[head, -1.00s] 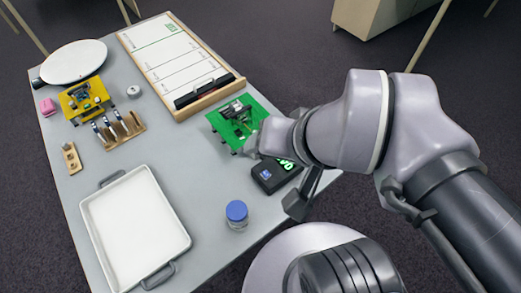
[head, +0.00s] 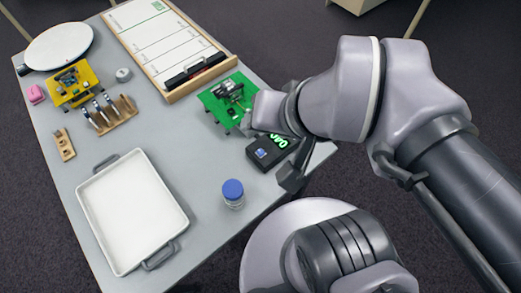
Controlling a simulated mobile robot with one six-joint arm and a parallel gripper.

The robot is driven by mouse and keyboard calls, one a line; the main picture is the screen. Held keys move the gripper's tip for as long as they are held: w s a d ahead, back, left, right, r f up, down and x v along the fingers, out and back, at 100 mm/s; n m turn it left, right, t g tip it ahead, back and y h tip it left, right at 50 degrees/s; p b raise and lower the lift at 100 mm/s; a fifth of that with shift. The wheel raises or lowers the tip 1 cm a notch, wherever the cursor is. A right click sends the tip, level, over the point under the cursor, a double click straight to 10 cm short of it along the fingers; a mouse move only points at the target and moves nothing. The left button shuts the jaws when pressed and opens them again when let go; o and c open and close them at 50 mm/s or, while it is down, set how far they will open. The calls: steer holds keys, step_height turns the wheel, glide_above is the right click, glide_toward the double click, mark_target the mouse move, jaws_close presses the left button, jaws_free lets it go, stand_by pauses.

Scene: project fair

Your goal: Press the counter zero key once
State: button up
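The counter is a black box (head: 252,160) near the table's right edge in the head view. It has lit green digits and a blue square key (head: 262,154) on its top. The digits are partly covered by my arm and I cannot read them all. My gripper (head: 290,180) shows as a dark part hanging below my wrist, just right of and in front of the counter. My wrist hides much of it, so its fingers cannot be made out. I cannot tell whether it touches the counter.
A green circuit board (head: 214,103) stands just behind the counter. A blue-capped jar (head: 233,194) stands in front of it. A white tray (head: 132,212), a yellow board (head: 62,98) and a wooden-framed whiteboard (head: 160,45) lie further off. The table's middle is clear.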

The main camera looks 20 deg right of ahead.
jaws_close()
stand_by(1.4)
